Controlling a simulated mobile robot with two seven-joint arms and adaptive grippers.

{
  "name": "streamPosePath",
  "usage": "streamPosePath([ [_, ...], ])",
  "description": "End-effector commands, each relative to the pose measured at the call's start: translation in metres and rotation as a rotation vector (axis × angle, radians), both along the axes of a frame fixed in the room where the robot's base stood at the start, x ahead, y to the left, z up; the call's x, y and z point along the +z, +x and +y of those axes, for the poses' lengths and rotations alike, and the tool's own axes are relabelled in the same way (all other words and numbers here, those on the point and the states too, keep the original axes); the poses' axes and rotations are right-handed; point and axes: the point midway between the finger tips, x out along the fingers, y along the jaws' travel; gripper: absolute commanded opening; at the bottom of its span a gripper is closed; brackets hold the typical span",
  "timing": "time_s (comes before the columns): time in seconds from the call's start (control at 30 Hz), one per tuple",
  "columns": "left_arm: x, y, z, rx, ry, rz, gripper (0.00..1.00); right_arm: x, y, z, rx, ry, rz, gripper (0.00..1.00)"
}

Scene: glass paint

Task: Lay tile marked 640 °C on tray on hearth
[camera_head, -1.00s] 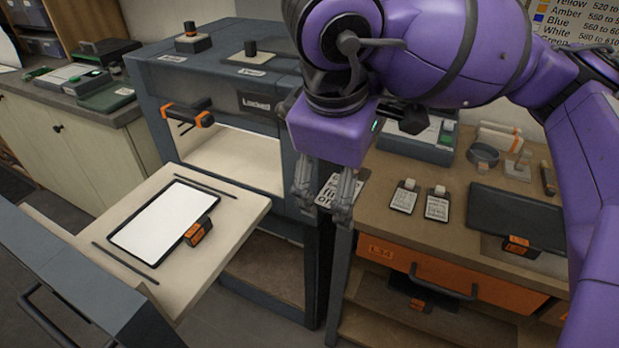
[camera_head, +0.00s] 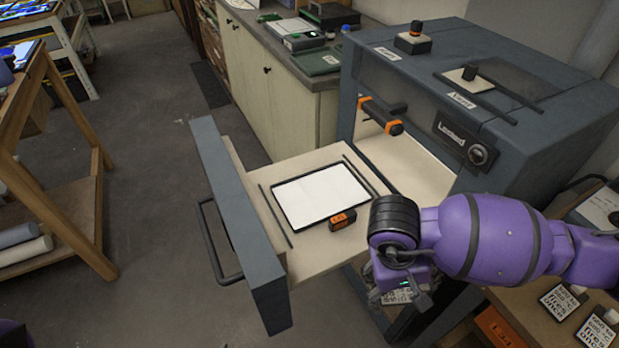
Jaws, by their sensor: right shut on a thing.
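The tray (camera_head: 322,198) is white with a thin black rim and an orange-and-black tag on its near edge. It lies flat and empty on the pale hearth (camera_head: 262,203), which is pulled out of the kiln. My right gripper (camera_head: 396,293) is to the right of the hearth, below and right of the tray in the picture. It is shut on a tile (camera_head: 397,297) with dark lettering; a small part shows under my wrist. I cannot read a 640 °C mark on it. The fingertips are mostly hidden. My left gripper is not in view.
Dark rods (camera_head: 275,216) lie on both sides of the tray. The dark door panel (camera_head: 235,225) with a handle stands at the hearth's outer end. The kiln (camera_head: 480,85) rises behind. More lettered tiles (camera_head: 560,301) lie on the bench at lower right.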

Motion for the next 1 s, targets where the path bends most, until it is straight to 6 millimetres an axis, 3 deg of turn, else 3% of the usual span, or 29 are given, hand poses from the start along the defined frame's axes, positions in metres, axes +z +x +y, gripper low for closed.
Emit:
streamPosePath([
  [0.1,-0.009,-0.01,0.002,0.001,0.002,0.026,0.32,-0.006,0.013,-0.001,-0.079,0.0,0.003,0.49],
  [0.27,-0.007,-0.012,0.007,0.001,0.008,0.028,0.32,0.001,0.014,0.0,-0.119,0.0,0.001,0.49],
  [0.8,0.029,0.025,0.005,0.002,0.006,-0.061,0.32,0.045,0.015,-0.001,-0.116,0.0,-0.002,0.49],
  [1.0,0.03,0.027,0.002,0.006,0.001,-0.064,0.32,0.045,0.014,-0.001,-0.115,0.0,0.004,0.49],
])
